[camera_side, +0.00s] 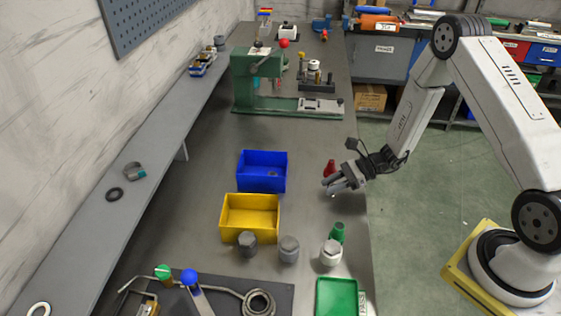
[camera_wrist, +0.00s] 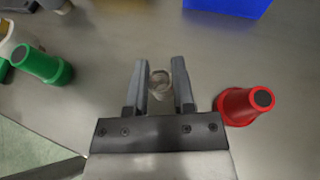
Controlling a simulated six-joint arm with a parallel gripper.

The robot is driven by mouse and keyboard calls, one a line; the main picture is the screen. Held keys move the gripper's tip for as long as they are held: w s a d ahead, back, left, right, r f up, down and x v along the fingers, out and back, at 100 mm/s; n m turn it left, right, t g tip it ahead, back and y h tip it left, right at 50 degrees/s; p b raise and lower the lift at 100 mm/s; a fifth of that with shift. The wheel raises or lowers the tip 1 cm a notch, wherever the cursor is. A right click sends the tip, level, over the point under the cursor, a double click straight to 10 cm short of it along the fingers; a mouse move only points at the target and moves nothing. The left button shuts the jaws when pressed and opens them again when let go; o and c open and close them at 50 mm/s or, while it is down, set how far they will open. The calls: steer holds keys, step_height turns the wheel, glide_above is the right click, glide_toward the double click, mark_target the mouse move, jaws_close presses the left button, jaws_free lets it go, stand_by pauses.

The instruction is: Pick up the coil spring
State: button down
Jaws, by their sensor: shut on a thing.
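The coil spring (camera_wrist: 160,84) shows in the wrist view as a small, pale metallic ring-shaped thing between the two grey fingers of my gripper (camera_wrist: 159,64). The fingers are shut on it, one on each side. In the side view, my gripper (camera_side: 332,185) is low over the bench, at its right part, to the right of the blue bin. There the spring is mostly hidden by the fingers, and I cannot tell whether it touches the bench.
A red cone (camera_wrist: 247,104) stands close to my gripper; a green cone (camera_wrist: 42,65) is further off. A blue bin (camera_side: 262,185) and a yellow bin (camera_side: 225,214) stand to the left. Grey knobbed pieces (camera_side: 289,249) stand nearer the camera. A green press (camera_side: 243,80) stands behind.

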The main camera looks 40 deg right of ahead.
steer(key=shift+r, duration=0.2)
steer(key=shift+r, duration=0.8)
steer(key=s+r, duration=1.1)
steer(key=s, duration=0.3)
steer(key=shift+w+a, duration=0.15)
